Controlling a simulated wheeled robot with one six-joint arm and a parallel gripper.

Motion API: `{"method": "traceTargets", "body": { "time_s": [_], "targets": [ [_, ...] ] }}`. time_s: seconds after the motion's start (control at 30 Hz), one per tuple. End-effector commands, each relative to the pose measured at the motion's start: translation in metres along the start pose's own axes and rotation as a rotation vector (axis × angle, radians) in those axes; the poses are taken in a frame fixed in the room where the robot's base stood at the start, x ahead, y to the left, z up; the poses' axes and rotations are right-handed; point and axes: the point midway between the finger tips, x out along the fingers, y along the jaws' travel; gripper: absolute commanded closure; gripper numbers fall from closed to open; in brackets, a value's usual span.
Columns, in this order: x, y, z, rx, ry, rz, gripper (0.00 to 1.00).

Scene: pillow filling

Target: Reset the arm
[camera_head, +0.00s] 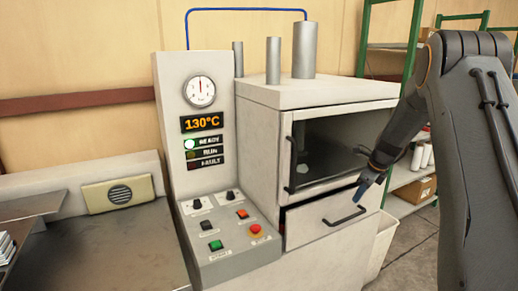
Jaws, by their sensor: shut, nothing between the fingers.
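My gripper (361,190) is at the end of my dark arm, which comes in from the right. It is small in the head view and points down and left, with its fingers together and nothing seen in them. In the picture it lies in front of the machine's right side, just above the drawer handle (345,215). I cannot tell whether it touches the handle or the drawer front. The arm is bent, with its upper part high at the right edge.
A white machine (262,95) has a windowed door (335,145) and a drawer (310,225), which looks slightly open. Buttons (255,229) are on the console. Green shelving (412,40) stands behind. A work table (95,250) is at left.

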Motion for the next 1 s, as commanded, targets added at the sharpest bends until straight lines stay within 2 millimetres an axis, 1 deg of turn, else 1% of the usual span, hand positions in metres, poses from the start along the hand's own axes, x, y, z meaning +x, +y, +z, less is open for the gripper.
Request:
{"method": "traceTargets", "body": {
  "time_s": [0.03,0.07,0.1,0.17,0.2,0.27,0.3,0.37,0.4,0.47,0.5,0.57,0.6,0.7,0.8,0.9,1.0],
  "targets": [
    [-0.008,0.025,0.007,-0.129,0.015,0.008,1.00],
    [-0.012,0.040,0.009,-0.217,0.025,0.013,1.00],
    [-0.018,0.061,0.011,-0.340,0.039,0.021,1.00],
    [-0.027,0.092,0.012,-0.524,0.058,0.035,1.00],
    [-0.033,0.113,0.011,-0.646,0.068,0.045,1.00],
    [-0.042,0.144,0.008,-0.830,0.082,0.062,1.00],
    [-0.047,0.166,0.005,-0.955,0.091,0.076,1.00],
    [-0.055,0.198,-0.001,-1.141,0.101,0.096,1.00],
    [-0.060,0.219,-0.007,-1.266,0.106,0.111,1.00],
    [-0.067,0.250,-0.017,-1.453,0.111,0.134,1.00],
    [-0.072,0.271,-0.025,-1.577,0.113,0.151,1.00],
    [-0.078,0.301,-0.038,-1.757,0.113,0.176,1.00],
    [-0.082,0.318,-0.047,-1.870,0.112,0.192,1.00],
    [-0.088,0.356,-0.069,-2.111,0.104,0.229,1.00],
    [-0.092,0.381,-0.086,-2.280,0.095,0.256,1.00],
    [-0.094,0.394,-0.096,-2.373,0.089,0.271,1.00],
    [-0.095,0.398,-0.099,-2.408,0.086,0.278,1.00]
  ]
}}
